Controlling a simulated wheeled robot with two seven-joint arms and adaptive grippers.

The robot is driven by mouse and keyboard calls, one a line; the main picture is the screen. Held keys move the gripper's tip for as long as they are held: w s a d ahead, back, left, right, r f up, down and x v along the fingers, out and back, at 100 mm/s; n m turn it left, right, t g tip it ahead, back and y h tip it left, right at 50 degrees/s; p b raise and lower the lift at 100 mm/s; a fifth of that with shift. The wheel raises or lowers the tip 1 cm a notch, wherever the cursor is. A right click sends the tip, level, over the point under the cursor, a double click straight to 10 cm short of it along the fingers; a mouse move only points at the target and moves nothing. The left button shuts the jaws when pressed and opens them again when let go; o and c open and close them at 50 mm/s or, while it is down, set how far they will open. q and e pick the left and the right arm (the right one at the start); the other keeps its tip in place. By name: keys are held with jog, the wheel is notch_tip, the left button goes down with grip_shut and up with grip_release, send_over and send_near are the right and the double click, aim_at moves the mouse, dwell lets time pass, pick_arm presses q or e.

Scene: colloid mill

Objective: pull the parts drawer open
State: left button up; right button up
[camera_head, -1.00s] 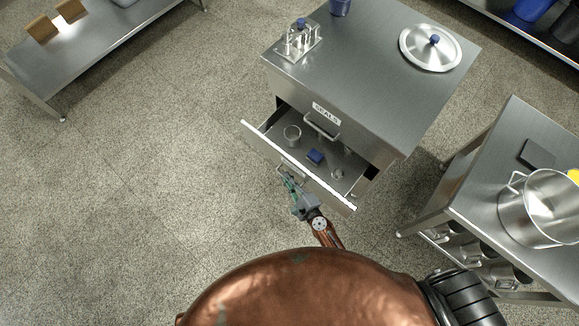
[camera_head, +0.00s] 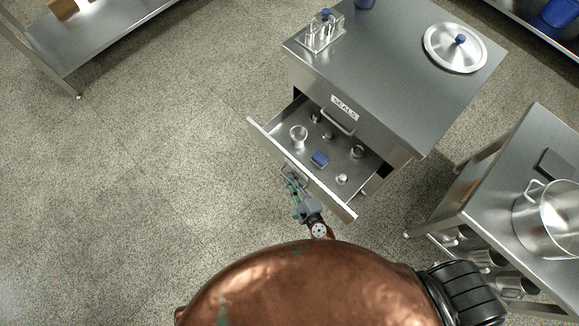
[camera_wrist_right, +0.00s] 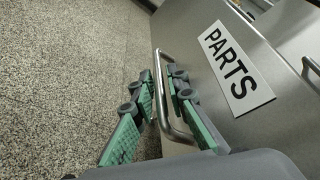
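The parts drawer (camera_head: 352,212) is the lower drawer of a steel cabinet and stands well open, with small parts on its floor. Its front carries a PARTS label (camera_wrist_right: 236,70) in the wrist view. My right gripper (camera_head: 288,178) is at the drawer's bar handle (camera_wrist_right: 164,105). My left gripper is not in view.
The SEALS drawer (camera_head: 372,135) above is shut. The cabinet top (camera_head: 385,65) holds a vial rack (camera_head: 322,36) and a round lid (camera_head: 455,48). A side table (camera_head: 490,205) with a pot (camera_head: 552,215) stands right.

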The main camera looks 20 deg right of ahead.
jog(key=shift+a, duration=0.1)
jog(key=shift+r, duration=0.1)
jog(key=v, duration=1.2)
dwell(0.4)
